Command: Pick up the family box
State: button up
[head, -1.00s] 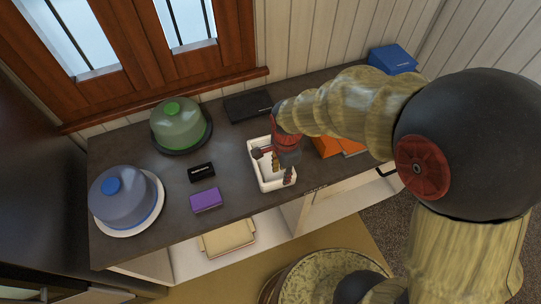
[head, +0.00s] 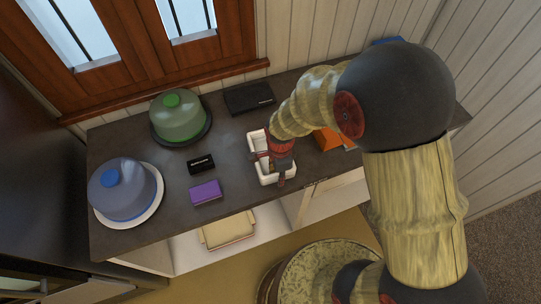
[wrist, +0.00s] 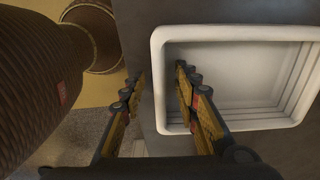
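An open, empty white box (head: 255,141), which I take to be the family box, stands on the dark counter. In the wrist view the white box (wrist: 245,82) fills the right side, with its rim and inner walls showing. My gripper (wrist: 160,72) is open, with its two fingers apart. In this view one finger lies on the outer side of the box's left wall and the other overlaps its inside. I cannot tell how far down the fingers reach. In the head view my gripper (head: 269,170) hides part of the box.
The counter (head: 232,145) also holds a purple box (head: 206,193), a small black box (head: 201,164), a black flat item (head: 249,98), an orange item (head: 328,140), a green dome (head: 179,117) and a blue dome (head: 122,188). Bare counter lies left of the white box.

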jog(key=shift+c, duration=0.5)
grip_shut()
jog(key=shift+r, duration=0.1)
